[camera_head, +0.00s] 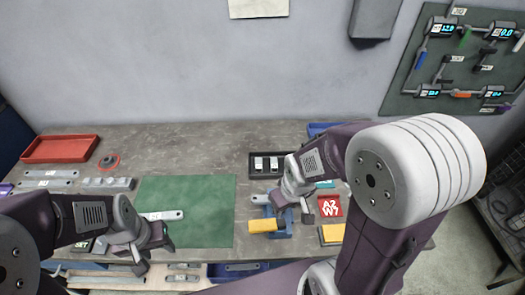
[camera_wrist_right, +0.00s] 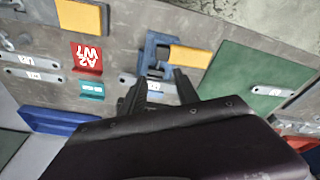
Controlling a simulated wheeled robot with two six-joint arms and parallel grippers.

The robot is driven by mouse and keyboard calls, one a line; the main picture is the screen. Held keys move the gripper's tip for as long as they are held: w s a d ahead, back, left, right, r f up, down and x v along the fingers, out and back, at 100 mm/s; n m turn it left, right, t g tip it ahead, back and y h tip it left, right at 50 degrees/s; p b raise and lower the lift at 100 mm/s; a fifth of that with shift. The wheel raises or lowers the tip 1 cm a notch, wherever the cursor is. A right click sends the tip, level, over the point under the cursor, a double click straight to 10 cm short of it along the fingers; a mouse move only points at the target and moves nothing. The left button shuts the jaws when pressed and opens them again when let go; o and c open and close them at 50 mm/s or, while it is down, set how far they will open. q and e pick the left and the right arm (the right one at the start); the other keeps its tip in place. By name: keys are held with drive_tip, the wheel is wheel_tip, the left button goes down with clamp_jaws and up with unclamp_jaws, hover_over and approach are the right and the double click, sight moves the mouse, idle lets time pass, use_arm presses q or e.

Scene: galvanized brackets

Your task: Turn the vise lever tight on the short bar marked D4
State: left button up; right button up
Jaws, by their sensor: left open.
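A blue vise (camera_head: 283,230) with a yellow block (camera_head: 263,226) on it stands at the front of the bench, right of the green mat. It also shows in the right wrist view (camera_wrist_right: 158,48). A grey bar with a white label (camera_wrist_right: 153,86) lies across the vise; its label is too small to read. My right gripper (camera_head: 293,212) is over the vise, its fingers apart around the labelled stretch of bar in the wrist view; contact cannot be told. My left gripper (camera_head: 155,255) is open and low by the mat's left edge, beside another labelled bar (camera_head: 162,215). The lever is not clearly seen.
The green mat (camera_head: 205,210) is mostly clear. A red tray (camera_head: 60,149) and several grey bars and brackets lie at the left. A black tray (camera_head: 253,172) stands behind the vise. A tool board (camera_head: 460,60) hangs on the wall.

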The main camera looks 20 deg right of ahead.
use_arm(q)
drive_tip(key=shift+w, duration=0.2)
use_arm(e)
drive_tip(key=w+a+r+n+g+h, duration=0.1)
drive_tip(key=w+n+h, duration=0.1)
drive_tip(key=w+n, duration=0.3)
drive_tip(key=w+a+n+g+h, duration=0.1)
drive_tip(key=w+n+g+h, duration=0.1)
drive_tip(key=w+n, duration=0.3)
drive_tip(key=w, duration=0.3)
drive_tip(key=shift+w+a+r+g, duration=0.25)
drive_tip(key=shift+a+r+g, duration=0.05)
drive_tip(key=shift+r, duration=0.05)
drive_tip(key=shift+s, duration=0.1)
